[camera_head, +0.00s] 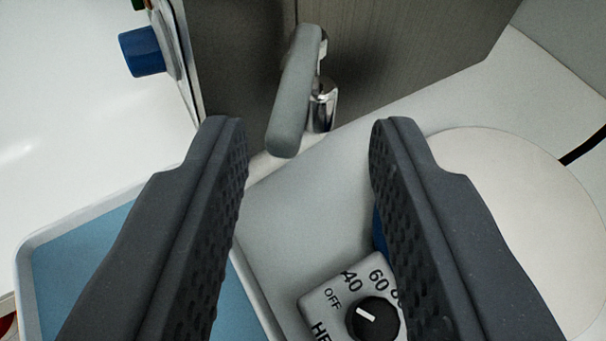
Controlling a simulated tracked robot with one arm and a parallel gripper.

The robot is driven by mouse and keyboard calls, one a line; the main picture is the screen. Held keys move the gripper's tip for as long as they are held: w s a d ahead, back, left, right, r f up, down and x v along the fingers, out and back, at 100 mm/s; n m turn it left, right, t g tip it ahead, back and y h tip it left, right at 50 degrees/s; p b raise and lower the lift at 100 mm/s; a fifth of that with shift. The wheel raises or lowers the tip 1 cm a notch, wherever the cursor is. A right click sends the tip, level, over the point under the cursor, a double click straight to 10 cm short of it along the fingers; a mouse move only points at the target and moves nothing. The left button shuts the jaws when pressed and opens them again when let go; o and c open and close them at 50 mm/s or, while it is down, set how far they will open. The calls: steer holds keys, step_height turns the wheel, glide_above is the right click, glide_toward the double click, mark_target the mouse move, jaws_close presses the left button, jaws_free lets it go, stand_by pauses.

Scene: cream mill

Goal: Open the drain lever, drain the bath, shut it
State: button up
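The drain lever (295,92) is a grey handle on a chrome fitting (321,104) against a dark grey panel. It slants slightly, its lower end nearer to me. My gripper (308,135) is open, with its two dark ridged fingers on either side of the lever's lower end. The fingers look apart from the lever, and nothing is between them in contact. The inside of the bath and any water are not in view.
A heater dial (373,318) marked OFF, 40 and 60 lies below, partly behind the right finger. A blue tray (75,265) is at lower left, a blue knob (142,52) at upper left. A pale round disc (510,200) is at right.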

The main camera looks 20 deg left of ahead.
steer(key=p+v, duration=0.1)
steer(key=v, duration=1.1)
steer(key=shift+s, duration=0.2)
steer(key=shift+a, duration=0.2)
steer(key=w+a+f+p, duration=0.1)
steer(key=w+a, duration=0.1)
steer(key=w, duration=0.2)
steer(key=w+a+f+m+h, duration=0.1)
steer(key=w+a+f, duration=0.1)
steer(key=w, duration=0.2)
steer(key=w+a+f+h+p, duration=0.1)
steer(key=w+a+f, duration=0.1)
steer(key=w, duration=0.1)
steer(key=shift+w+f+m+t+p, duration=0.15)
steer(key=shift+w+m+t+p, duration=0.2)
steer(key=shift+w+m+t, duration=0.05)
stand_by(0.3)
jaws_close()
